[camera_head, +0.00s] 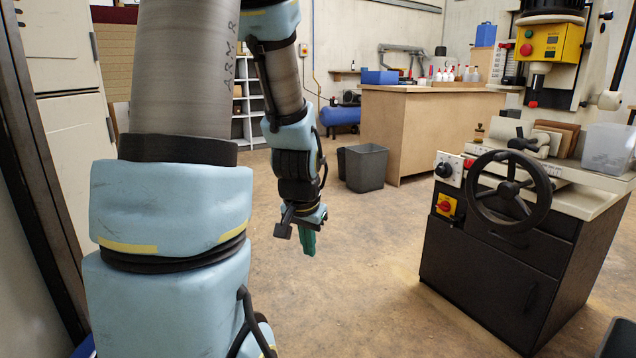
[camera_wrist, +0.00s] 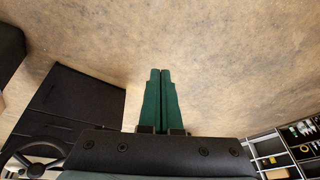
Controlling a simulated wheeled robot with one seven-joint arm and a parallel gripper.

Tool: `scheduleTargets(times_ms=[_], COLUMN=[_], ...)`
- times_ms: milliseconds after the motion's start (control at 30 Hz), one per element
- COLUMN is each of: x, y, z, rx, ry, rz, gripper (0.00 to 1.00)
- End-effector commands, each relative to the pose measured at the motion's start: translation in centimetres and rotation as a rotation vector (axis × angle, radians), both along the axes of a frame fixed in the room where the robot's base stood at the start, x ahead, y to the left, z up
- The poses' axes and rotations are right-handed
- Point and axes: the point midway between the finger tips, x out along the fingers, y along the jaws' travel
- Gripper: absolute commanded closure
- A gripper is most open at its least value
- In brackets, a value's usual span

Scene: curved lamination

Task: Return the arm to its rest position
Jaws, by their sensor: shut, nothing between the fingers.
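My arm hangs down in the middle of the head view, with my gripper (camera_head: 307,240) above the bare floor. In the wrist view the two green fingers of my gripper (camera_wrist: 160,75) lie side by side, shut, with nothing between them. The gripper is apart from every other thing in view.
A drill press on a black cabinet (camera_head: 500,270) with a handwheel (camera_head: 508,188) stands at the right. A wooden workbench (camera_head: 415,130) and a grey bin (camera_head: 366,168) stand behind. A shelf unit (camera_head: 243,115) is at the back left. The concrete floor (camera_head: 370,270) between is clear.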

Motion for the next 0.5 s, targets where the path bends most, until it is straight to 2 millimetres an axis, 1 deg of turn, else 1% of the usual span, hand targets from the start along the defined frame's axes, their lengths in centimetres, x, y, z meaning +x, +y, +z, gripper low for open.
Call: scheduleTargets(times_ms=[33,100,233,267,300,500], x=[-1.7,-4.0,-8.3,-8.6,-8.4,-8.3], y=[1.4,2.8,4.9,4.9,4.8,4.7], z=[0.5,1.0,1.8,2.6,3.7,7.4], rx=[-0.01,-0.02,-0.04,-0.04,-0.039,-0.037], ry=[0.04,0.101,0.205,0.214,0.212,0.211], rz=[0.081,0.186,0.373,0.386,0.376,0.371], gripper=[1.0,1.0,1.0,1.0,1.0,1.0])
